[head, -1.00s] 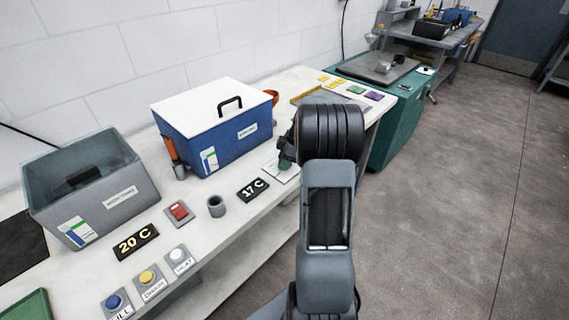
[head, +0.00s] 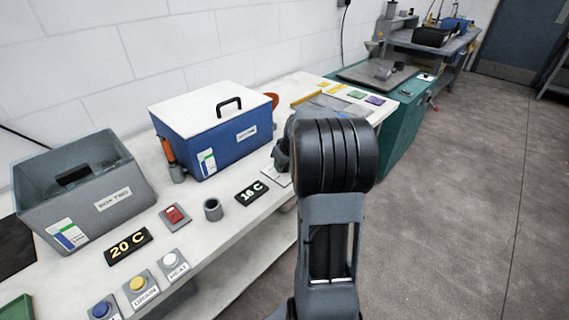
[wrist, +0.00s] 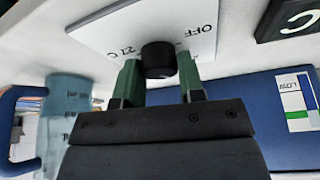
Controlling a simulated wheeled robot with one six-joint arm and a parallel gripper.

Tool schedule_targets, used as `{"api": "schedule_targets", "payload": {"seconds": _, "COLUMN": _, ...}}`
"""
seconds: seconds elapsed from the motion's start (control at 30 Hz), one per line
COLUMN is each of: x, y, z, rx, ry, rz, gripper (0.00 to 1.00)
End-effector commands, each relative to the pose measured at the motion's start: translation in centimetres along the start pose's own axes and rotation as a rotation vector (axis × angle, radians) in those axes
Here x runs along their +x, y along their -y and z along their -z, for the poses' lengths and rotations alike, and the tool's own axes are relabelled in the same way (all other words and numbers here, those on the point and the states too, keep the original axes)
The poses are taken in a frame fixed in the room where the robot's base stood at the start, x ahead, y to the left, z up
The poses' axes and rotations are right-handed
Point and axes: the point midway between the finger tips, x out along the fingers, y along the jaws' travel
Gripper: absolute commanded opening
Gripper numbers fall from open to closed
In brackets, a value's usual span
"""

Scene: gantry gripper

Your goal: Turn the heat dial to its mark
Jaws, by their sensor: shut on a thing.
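My gripper (wrist: 158,68) is shut on the knob, one green finger on each side. The plate's edge shows in the head view (head: 281,181), where my arm hides the dial. A black display (head: 251,193) beside the plate shows a number that looks like 16 C or 18 C. Another display (head: 129,243) reads 20 C. The dial's pointer is not visible.
A blue box with a white lid (head: 207,125) stands just behind the dial plate. Open floor lies right.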

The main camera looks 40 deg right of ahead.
Motion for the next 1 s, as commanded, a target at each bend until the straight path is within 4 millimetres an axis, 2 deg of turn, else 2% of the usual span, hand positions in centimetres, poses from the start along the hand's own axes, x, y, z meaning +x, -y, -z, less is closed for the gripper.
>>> {"api": "schedule_targets", "payload": {"seconds": 0.6, "x": 0.01, "y": 0.2, "z": 0.12, "rx": 0.522, "ry": 0.0, "rz": -0.22, "gripper": 0.12}}
{"api": "schedule_targets", "payload": {"seconds": 1.0, "x": 0.17, "y": 0.18, "z": 0.09, "rx": 0.765, "ry": -0.002, "rz": -0.318, "gripper": 0.12}}
